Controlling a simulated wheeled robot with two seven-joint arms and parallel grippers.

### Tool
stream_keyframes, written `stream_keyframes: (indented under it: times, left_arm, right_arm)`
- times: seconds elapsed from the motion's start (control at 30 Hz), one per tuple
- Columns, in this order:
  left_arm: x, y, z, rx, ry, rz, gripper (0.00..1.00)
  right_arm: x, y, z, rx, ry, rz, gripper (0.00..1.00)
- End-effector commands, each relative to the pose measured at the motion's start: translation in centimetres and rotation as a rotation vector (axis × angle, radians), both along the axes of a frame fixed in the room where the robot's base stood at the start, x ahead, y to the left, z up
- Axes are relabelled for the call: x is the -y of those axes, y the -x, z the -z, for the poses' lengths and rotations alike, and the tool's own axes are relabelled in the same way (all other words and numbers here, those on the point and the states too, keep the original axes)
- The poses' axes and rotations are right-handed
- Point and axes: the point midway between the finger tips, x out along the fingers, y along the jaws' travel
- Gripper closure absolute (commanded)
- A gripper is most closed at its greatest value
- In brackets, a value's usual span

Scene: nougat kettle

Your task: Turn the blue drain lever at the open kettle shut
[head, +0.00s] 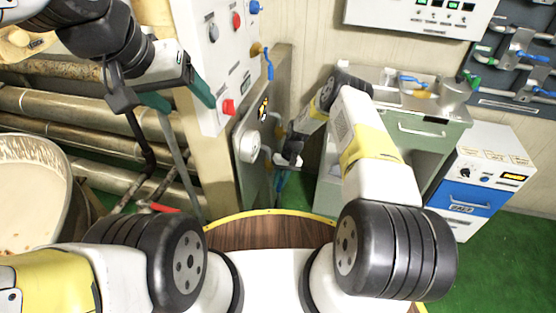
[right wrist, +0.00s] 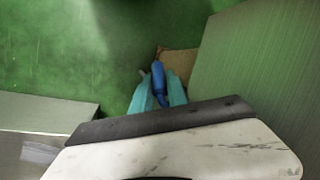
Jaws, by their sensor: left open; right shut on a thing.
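The open kettle (head: 48,165), with a pale, stained inside, stands at the left edge of the head view, cut off by the frame. My right gripper (head: 281,181) points down beside the grey panel in the middle; in the right wrist view its teal fingers (right wrist: 159,98) are shut on a slim blue handle (right wrist: 158,76). I cannot tell whether this is the drain lever; its mount is hidden. My left gripper (head: 186,104) is open and empty in front of the white control panel (head: 225,60). A blue lever (head: 268,65) hangs down at that panel's right side.
Rusty pipes (head: 60,105) run along the left wall. A red handle (head: 163,208) shows low beside the kettle. A green cabinet (head: 425,130) and a white-and-blue unit (head: 480,185) stand at the right. Green floor is clear at lower right.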

Motion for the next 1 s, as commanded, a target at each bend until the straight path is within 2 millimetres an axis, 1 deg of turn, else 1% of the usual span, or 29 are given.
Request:
stream_keyframes:
  times: [0.13, 0.17, 0.23, 0.27, 0.53, 0.63, 0.77, 0.9, 1.0]
  left_arm:
    - [0.0, 0.0, 0.0, 0.0, 0.0, 0.0, 0.29]
    - [0.0, 0.0, 0.0, 0.0, 0.0, 0.0, 0.29]
    - [0.0, 0.0, 0.0, 0.0, 0.0, 0.0, 0.29]
    - [0.0, 0.0, 0.0, 0.0, 0.0, 0.0, 0.29]
    - [0.0, 0.0, 0.0, 0.0, 0.0, 0.0, 0.29]
    - [0.0, 0.0, 0.0, 0.0, 0.0, 0.0, 0.29]
    - [0.0, 0.0, 0.0, 0.0, 0.0, 0.0, 0.29]
    - [0.0, 0.0, 0.0, 0.0, 0.0, 0.0, 0.29]
    - [0.0, 0.0, 0.0, 0.0, 0.0, 0.0, 0.29]
  right_arm:
    - [0.0, 0.1, 0.1, -0.001, 0.0, 0.001, 1.0]
    - [0.0, 0.1, 0.1, -0.001, 0.0, 0.001, 0.77]
    - [0.0, 0.1, 0.1, 0.0, 0.0, 0.001, 0.63]
    - [0.0, 0.1, 0.1, 0.0, 0.0, 0.001, 0.59]
    - [0.0, 0.0, 0.0, 0.001, 0.001, 0.0, 0.59]
    - [0.1, -0.1, -0.4, 0.002, 0.001, 0.001, 0.59]
    - [0.7, -0.6, -2.1, 0.004, 0.001, 0.002, 0.59]
    - [1.4, -1.1, -4.4, 0.003, 0.001, 0.001, 0.59]
    - [1.9, -1.3, -5.8, 0.003, 0.001, 0.001, 0.59]
